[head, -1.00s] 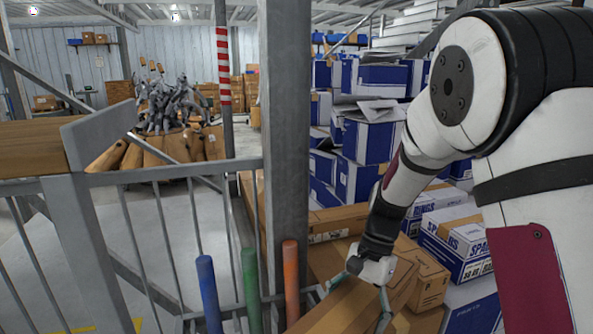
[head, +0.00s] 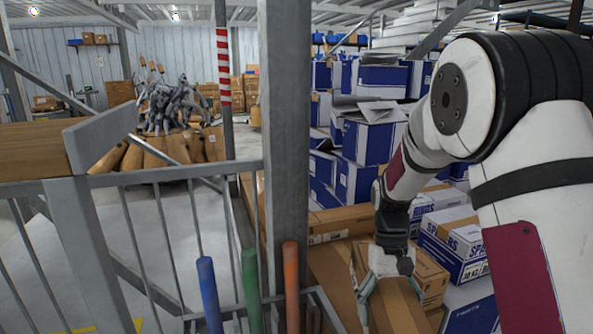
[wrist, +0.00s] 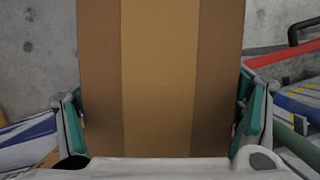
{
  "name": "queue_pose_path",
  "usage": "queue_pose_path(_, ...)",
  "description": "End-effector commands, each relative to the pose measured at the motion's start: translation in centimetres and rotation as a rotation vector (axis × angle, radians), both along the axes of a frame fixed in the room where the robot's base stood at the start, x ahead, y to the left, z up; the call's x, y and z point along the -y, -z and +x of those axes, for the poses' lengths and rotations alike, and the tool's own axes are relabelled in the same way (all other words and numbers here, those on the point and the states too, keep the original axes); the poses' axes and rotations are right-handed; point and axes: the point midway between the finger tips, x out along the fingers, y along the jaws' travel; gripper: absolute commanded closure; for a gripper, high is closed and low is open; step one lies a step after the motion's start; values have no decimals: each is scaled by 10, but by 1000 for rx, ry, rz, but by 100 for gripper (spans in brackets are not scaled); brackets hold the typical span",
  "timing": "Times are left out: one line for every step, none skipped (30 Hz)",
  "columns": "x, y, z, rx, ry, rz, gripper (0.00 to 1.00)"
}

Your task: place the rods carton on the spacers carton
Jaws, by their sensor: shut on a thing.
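A plain brown carton with a lighter tape strip (wrist: 160,75) fills the middle of the wrist view, between the two teal-padded fingers of my gripper (wrist: 160,112). My gripper is shut on this carton, which I take to be the rods carton; no lettering shows on it. In the head view the held carton (head: 398,308) is at the lower middle, partly hidden by my gripper (head: 362,296).
Another brown carton (head: 429,274) stands between the held one and the spacers carton. A grey post (head: 285,130), a railing (head: 180,172) and blue, green and orange (head: 291,290) upright tubes stand at left. Blue-and-white cartons (head: 369,140) are piled behind.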

Motion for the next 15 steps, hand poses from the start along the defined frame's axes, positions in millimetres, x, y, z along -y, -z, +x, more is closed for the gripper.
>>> queue_pose_path(0,-7,-3,-2,1,0,78)
queue_pose_path(0,-7,-4,-2,1,0,78)
queue_pose_path(0,-9,-5,-1,1,0,78)
queue_pose_path(0,-10,-6,-1,1,0,78)
queue_pose_path(0,-11,-7,-2,1,0,78)
queue_pose_path(0,-12,-8,-2,2,-1,78)
queue_pose_path(0,-12,-9,-1,2,-1,78)
queue_pose_path(0,-13,-10,-1,2,-1,78)
queue_pose_path(0,-13,-12,-1,2,-1,78)
queue_pose_path(0,-14,-13,-1,2,-1,78)
queue_pose_path(0,-14,-15,-1,2,-1,78)
queue_pose_path(0,-14,-16,-1,2,-1,78)
queue_pose_path(0,-14,-17,-1,2,-1,78)
queue_pose_path(0,-14,-18,-1,2,-1,78)
queue_pose_path(0,-14,-19,-1,2,-1,78)
